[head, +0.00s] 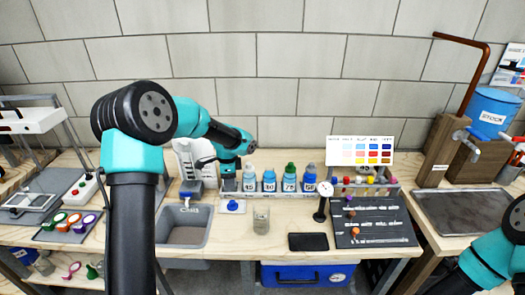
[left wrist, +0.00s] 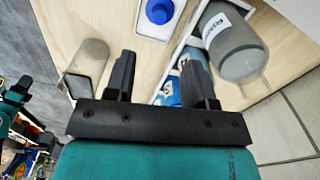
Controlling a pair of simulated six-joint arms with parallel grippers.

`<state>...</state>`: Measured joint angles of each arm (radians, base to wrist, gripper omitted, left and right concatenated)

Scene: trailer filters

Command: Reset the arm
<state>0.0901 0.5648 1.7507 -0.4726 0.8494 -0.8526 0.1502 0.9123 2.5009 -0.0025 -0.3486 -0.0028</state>
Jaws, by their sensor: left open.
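My left arm rises from the bottom left in the head view and bends over toward the middle of the bench. My left gripper (head: 229,184) points down at the left end of the row of bottles. In the left wrist view my left gripper (left wrist: 160,78) has its two black fingers spread, with nothing held between them. Part of my right arm (head: 490,258) shows at the bottom right corner. The right gripper is out of view.
Bottles with coloured caps (head: 269,181) stand beside the gripper. A glass beaker (head: 261,219), a grey basin (head: 184,232) and a blue-knobbed item (head: 232,206) are nearby. In the left wrist view a bottle labelled RINSE (left wrist: 236,50) is close to one finger.

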